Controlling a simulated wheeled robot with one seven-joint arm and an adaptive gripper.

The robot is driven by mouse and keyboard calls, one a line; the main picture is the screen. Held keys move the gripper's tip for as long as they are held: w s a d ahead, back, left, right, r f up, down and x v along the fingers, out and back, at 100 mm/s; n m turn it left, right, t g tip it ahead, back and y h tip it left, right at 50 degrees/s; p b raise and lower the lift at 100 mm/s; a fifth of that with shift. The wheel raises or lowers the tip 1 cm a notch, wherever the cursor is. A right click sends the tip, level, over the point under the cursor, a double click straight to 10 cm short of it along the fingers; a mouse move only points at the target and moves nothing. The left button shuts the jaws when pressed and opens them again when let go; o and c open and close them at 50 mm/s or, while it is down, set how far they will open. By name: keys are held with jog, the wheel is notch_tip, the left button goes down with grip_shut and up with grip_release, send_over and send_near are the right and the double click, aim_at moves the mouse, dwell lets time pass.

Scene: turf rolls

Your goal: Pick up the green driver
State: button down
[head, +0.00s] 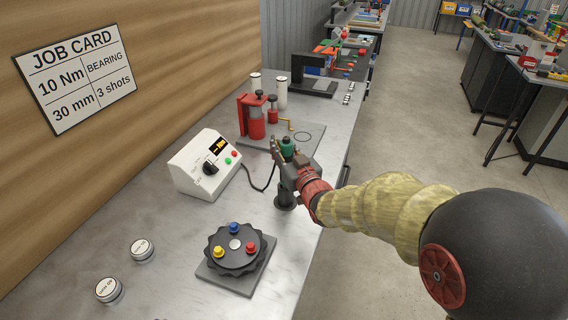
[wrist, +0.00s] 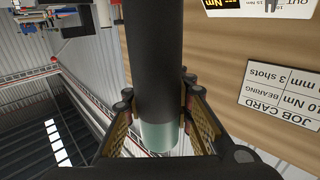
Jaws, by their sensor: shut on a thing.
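The green driver (head: 288,147) is between the fingers of my gripper (head: 284,158), near the right edge of the steel bench. Its green top shows above the fingers in the head view. In the wrist view the driver (wrist: 155,70) is a thick dark cylinder with a pale green end (wrist: 157,135). The two fingers of my gripper (wrist: 160,125) close on it from both sides. A dark round piece (head: 286,200) shows under my gripper; I cannot tell whether the driver touches it.
A white control box (head: 205,165) with a cable stands to the left. A black dial with coloured knobs (head: 235,247) is in front. A red press (head: 255,118) and white cylinders stand behind. Two round caps (head: 109,290) lie at front left. A job card (head: 76,79) hangs on the wall.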

notch_tip(320, 180, up, 19)
jog(key=p, duration=0.8)
dwell(1.0)
